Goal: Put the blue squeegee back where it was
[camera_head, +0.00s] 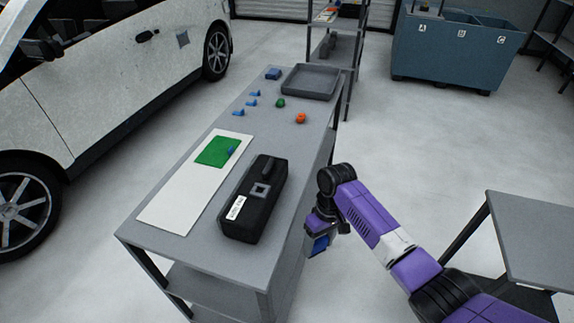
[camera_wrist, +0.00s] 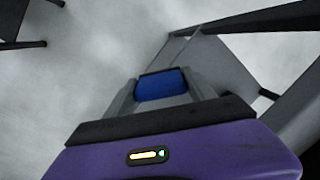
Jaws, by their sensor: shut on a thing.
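My gripper (camera_head: 318,236) hangs off the right long side of the grey workbench (camera_head: 282,218), beside it and not over it. In the wrist view it is shut on a blue squeegee (camera_wrist: 162,84), whose blue face shows between the two fingers. The blue squeegee (camera_head: 319,244) also shows at the gripper's tip in the head view. Several small blue pieces (camera_head: 251,103) lie in a row farther back on the bench.
A black toolbox (camera_head: 255,200) stands near the bench's right edge. A grey tray (camera_head: 310,82), a blue box (camera_head: 273,74), a green roll (camera_head: 280,103) and an orange roll (camera_head: 300,118) are farther back. A car (camera_head: 110,65) is left; another grey table (camera_head: 535,235) is right.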

